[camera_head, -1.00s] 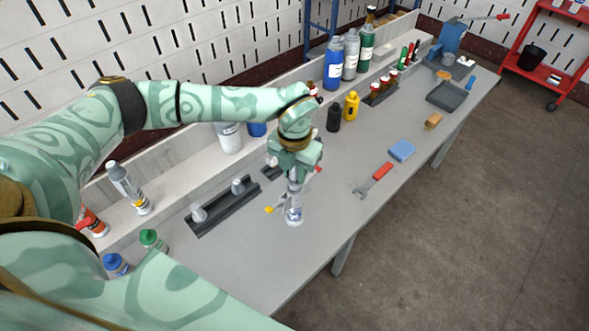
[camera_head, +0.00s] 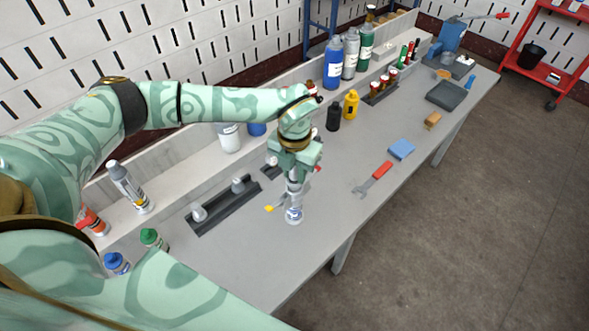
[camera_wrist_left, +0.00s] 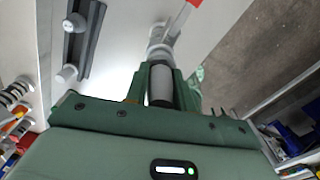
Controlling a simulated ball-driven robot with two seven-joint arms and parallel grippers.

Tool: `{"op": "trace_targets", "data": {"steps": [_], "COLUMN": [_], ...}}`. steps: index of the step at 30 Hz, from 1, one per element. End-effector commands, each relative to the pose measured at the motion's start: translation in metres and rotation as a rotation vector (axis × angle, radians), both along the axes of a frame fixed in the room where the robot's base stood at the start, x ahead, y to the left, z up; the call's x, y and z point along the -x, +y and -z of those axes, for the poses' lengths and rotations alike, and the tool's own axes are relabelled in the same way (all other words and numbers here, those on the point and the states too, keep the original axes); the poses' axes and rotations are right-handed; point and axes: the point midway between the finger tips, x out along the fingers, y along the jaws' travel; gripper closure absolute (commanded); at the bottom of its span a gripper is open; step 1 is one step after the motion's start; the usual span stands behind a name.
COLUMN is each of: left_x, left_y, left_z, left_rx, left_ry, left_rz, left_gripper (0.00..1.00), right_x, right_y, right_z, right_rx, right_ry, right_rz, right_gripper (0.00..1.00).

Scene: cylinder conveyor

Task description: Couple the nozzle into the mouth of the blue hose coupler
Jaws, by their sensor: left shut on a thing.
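My left gripper (camera_head: 294,176) is shut on a grey cylindrical nozzle (camera_wrist_left: 160,86), upright between the fingers in the left wrist view. In the head view, a whitish round piece with blue markings (camera_head: 294,214), which looks like the blue hose coupler, stands on the bench directly below the gripper. Pale round parts (camera_wrist_left: 158,48) show just beyond the nozzle in the wrist view. The gripper and nozzle hide the mouth, so I cannot tell whether nozzle and coupler touch. My right gripper is out of view.
A dark rack (camera_head: 225,207) with grey pegs or nozzles lies left of the gripper. A yellow-tipped part (camera_head: 269,209) sits close beside the coupler. A red-handled wrench (camera_head: 381,171) and a blue block (camera_head: 401,149) lie to the right. The bench front is clear.

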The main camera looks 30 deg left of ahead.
Motion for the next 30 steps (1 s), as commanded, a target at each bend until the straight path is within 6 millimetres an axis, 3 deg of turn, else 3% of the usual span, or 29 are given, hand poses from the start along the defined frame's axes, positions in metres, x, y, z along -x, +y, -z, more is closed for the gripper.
{"op": "trace_targets", "data": {"steps": [29,30], "left_x": [0.000,0.000], "left_y": [0.000,0.000], "left_z": [0.025,0.025], "left_rx": [-0.001,-0.001], "left_ry": [0.001,0.000], "left_rz": [0.000,0.000], "left_gripper": [0.99,0.70], "right_x": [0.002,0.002], "right_y": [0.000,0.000], "right_z": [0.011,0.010], "right_rx": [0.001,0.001], "right_ry": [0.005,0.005], "right_rz": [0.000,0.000], "right_gripper": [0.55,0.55]}}
